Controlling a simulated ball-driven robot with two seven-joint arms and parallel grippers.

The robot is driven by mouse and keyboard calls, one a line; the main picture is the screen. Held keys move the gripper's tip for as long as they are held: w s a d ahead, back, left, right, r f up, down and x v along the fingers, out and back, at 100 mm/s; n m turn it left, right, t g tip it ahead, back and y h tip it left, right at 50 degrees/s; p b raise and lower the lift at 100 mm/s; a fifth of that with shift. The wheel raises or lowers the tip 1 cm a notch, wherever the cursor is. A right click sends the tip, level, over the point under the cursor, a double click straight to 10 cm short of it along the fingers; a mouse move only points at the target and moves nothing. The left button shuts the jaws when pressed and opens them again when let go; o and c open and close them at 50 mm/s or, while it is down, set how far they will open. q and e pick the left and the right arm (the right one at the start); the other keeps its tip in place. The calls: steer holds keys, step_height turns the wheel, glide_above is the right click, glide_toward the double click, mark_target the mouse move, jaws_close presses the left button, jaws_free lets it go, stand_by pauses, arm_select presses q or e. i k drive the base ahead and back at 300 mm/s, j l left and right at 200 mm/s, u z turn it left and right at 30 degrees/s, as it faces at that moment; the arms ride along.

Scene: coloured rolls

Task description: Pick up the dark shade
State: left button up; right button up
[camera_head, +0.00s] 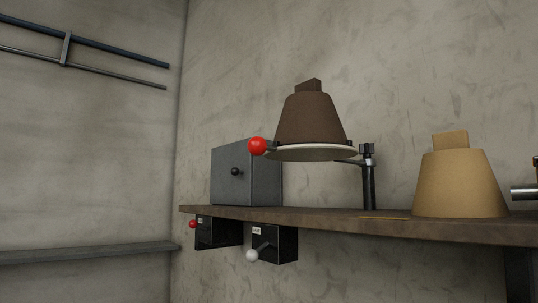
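The dark shade (310,120) is a brown truncated cone with a small block-like tab on top. It sits upright on a pale round plate (300,153) that is held above the shelf by a black post (368,185). A red ball (257,146) sticks out at the plate's left edge. A tan shade (460,185) of similar shape, also with a tab on top, stands on the shelf to the right. Neither of my grippers shows in the head view.
The brown shelf (330,219) runs along the wall. A grey box (232,175) with a black knob stands at its left end. Below hang two black boxes, one with a red knob (193,224), one with a white knob (252,256). A metal rod (524,192) enters at right.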

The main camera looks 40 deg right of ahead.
mark_target(309, 113)
steer(key=z, duration=0.95)
